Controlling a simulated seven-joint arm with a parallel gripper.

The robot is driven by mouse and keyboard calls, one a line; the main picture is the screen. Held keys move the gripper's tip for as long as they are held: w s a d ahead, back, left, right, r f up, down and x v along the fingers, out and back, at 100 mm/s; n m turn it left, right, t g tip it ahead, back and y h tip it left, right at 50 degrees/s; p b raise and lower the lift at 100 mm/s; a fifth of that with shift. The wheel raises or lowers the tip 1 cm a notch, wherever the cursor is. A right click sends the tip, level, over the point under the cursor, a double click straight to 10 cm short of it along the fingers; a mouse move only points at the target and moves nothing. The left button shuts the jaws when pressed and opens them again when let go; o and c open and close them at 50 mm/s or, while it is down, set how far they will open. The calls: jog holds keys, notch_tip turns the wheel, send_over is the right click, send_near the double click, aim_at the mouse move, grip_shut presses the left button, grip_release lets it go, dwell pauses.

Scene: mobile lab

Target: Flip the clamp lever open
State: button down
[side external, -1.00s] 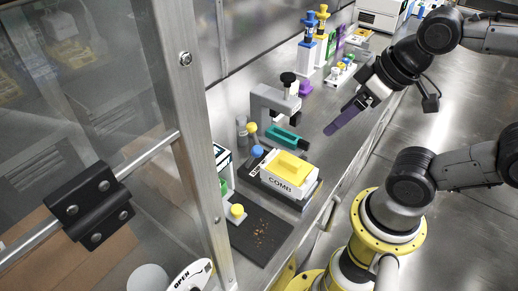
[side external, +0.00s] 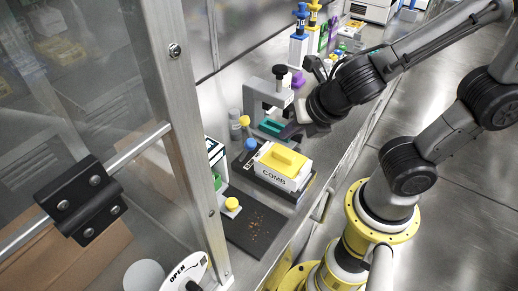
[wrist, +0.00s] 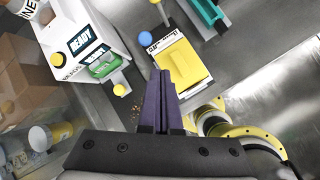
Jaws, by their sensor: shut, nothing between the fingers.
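No part is marked as the clamp lever, so I cannot tell for sure which it is. A grey C-shaped frame with a black knob on top (side external: 263,95) stands near the wall in the side view. A blue ball knob (side external: 250,144) sits beside the yellow-topped box lettered COMB (side external: 280,163); the wrist view also shows this knob (wrist: 145,38) and the box (wrist: 181,66). My gripper (side external: 285,133) is by the frame, above the far side of the box. Its purple fingers (wrist: 158,74) are shut and empty. Contact is unclear.
A teal tray (side external: 272,127) lies by the frame. A white box reading READY (wrist: 85,45) and a yellow ball (side external: 232,203) are near the dark mat (side external: 255,228). Bottles (side external: 300,38) stand farther back. The bench's right edge drops to the floor.

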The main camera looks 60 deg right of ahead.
jog(key=a, duration=0.1)
jog(key=s+a+f+n, duration=0.1)
jog(key=a+f+n, duration=0.1)
jog(key=shift+s+a, duration=0.15)
jog(key=shift+a, duration=0.25)
send_near(245, 151)
jog(key=shift+d+f, duration=0.2)
jog(key=shift+f, duration=1.75)
jog(key=shift+w+r, duration=0.1)
jog(key=shift+w, duration=0.1)
